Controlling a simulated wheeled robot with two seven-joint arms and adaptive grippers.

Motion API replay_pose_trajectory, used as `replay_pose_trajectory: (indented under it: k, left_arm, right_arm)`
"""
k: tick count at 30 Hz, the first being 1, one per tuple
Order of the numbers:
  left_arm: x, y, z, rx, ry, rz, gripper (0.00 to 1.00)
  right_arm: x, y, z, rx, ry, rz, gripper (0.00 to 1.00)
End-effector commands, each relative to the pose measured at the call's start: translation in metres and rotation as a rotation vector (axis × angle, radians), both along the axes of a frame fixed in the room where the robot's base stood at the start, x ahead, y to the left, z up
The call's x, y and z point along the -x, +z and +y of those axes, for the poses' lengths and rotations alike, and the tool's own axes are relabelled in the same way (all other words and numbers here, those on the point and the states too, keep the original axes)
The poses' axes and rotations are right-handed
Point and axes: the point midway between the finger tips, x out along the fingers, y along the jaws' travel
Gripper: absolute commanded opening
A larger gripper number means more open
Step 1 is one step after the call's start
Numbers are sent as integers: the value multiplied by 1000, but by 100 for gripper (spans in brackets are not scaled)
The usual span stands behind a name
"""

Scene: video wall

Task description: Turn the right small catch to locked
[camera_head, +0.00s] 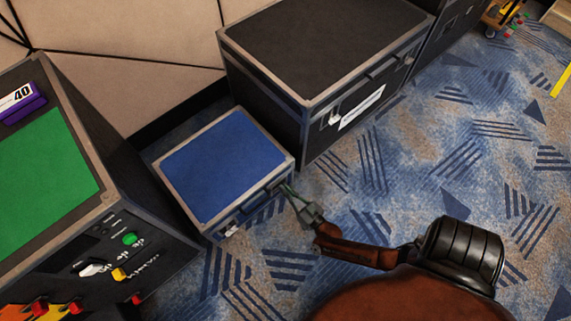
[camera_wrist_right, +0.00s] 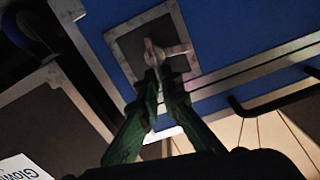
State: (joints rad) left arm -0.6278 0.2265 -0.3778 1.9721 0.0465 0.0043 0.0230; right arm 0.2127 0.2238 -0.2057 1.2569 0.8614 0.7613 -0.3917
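A low case with a blue lid (camera_head: 222,168) and metal edges stands on the carpet. Its right small catch (camera_wrist_right: 152,54) is a pale metal piece on a dark, metal-rimmed plate in the right wrist view. My right gripper (camera_head: 286,188) reaches the right end of the case's front. In the right wrist view its green fingers (camera_wrist_right: 155,84) come together at the catch and look shut on it. The fingers hide part of the catch, and its exact angle is hard to tell. Another light fitting (camera_head: 231,231) shows at the left of the front. My left gripper is not in view.
A large black case (camera_head: 325,45) stands close behind the blue-lidded one. A cabinet with a green top (camera_head: 45,180) and several buttons stands at the left. A dark handle (camera_wrist_right: 268,98) juts out beside the catch. The patterned carpet (camera_head: 450,150) is open at right.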

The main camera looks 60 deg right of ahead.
Motion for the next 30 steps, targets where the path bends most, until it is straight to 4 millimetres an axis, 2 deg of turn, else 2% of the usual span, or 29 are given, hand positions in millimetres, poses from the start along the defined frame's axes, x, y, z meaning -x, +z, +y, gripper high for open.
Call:
replay_pose_trajectory:
  k: [16, 30]
  left_arm:
    - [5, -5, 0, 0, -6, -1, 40]
    - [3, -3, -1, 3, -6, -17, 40]
  right_arm:
    - [4, -6, -11, -488, -1, -114, 0]
    - [5, -15, -17, -921, -2, -219, 0]
